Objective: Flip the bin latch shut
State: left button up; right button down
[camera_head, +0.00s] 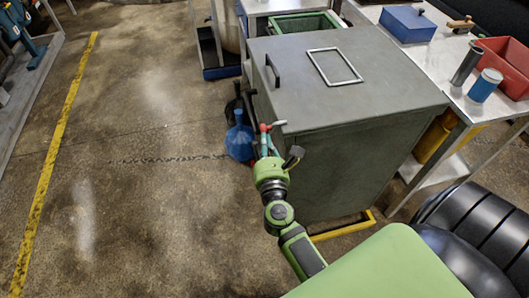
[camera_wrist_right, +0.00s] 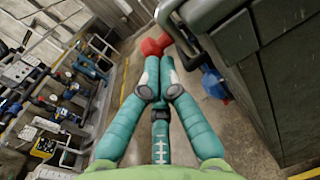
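The bin is a grey-green box with a flat lid (camera_head: 350,75) and a dark bar handle (camera_head: 272,70) at the lid's left side. Its dark wall shows at the right of the right wrist view (camera_wrist_right: 268,85). My right gripper (camera_head: 266,132) is low beside the bin's near left corner. A small pale piece (camera_head: 280,123) by that corner may be the latch; I cannot tell its position. In the right wrist view my teal fingers (camera_wrist_right: 160,75) run close together, with red (camera_wrist_right: 153,46) near their ends. Contact is unclear. My left gripper is out of view.
A blue container (camera_head: 240,141) stands on the floor left of the bin. A bench with a red tray (camera_head: 505,65), a blue box (camera_head: 408,24) and a blue can (camera_head: 485,85) is on the right. Open concrete floor (camera_head: 140,140) lies left.

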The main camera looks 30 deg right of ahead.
aim_at(263, 126)
jog(key=shift+w+d+r+p, duration=0.2)
jog(key=shift+w+r+p, duration=0.35)
jog(key=shift+w+r, duration=0.45)
jog(key=shift+r, duration=0.15)
dwell(0.5)
jog(key=v, duration=1.2)
jog(key=shift+f, duration=0.1)
